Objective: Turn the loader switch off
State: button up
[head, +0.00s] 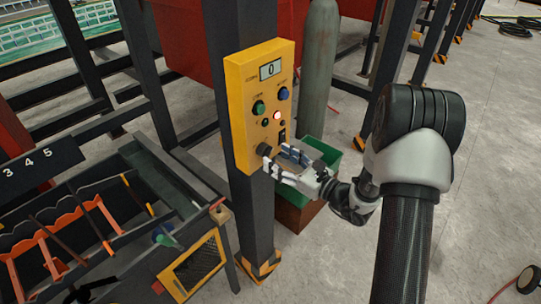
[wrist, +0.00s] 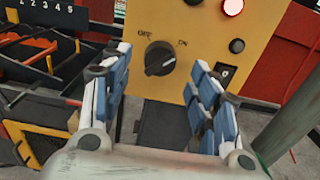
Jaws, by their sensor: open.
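The loader switch is a black rotary knob (wrist: 160,58) low on a yellow control box (head: 240,110). Labels OFF at its upper left and ON at its upper right show in the wrist view. A pale mark on the knob runs toward the right, on the ON side. In the head view the knob (head: 264,149) is partly beside my fingers. My gripper (head: 277,158) is open in front of the lower part of the box. In the wrist view its blue-padded fingers (wrist: 160,75) stand left and right of the knob, apart from it, with nothing between them.
The box carries a display reading 0 (head: 270,69), a green button (head: 258,107), a blue button (head: 284,93), a lit red lamp (head: 277,115) and a small black switch (wrist: 227,75). A dark post (head: 252,220) bears it. A grey cylinder (head: 318,70) and green bin (head: 326,158) stand nearby.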

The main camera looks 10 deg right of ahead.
aim_at(270, 154)
jog(key=shift+x, duration=1.95)
jog(key=shift+c, duration=0.5)
jog(key=shift+s, duration=0.1)
jog(key=c, duration=1)
